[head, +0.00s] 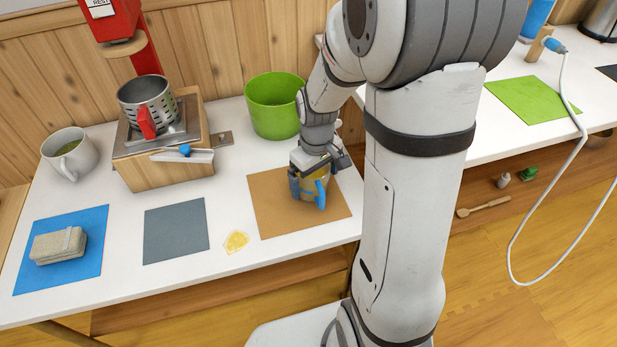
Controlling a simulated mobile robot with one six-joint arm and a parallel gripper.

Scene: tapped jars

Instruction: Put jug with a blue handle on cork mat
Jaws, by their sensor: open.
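The jug with a blue handle (309,190) stands upright on the brown cork mat (273,219), towards the mat's right side. Its blue handle faces the front. My gripper (316,173) is over the jug from above, with its fingers open around the upper part. The gripper hides much of the jug's top, and I cannot tell whether a finger touches it.
A green bucket (273,105) stands close behind the mat. A perforated metal cup (147,98) sits on a wooden stand.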

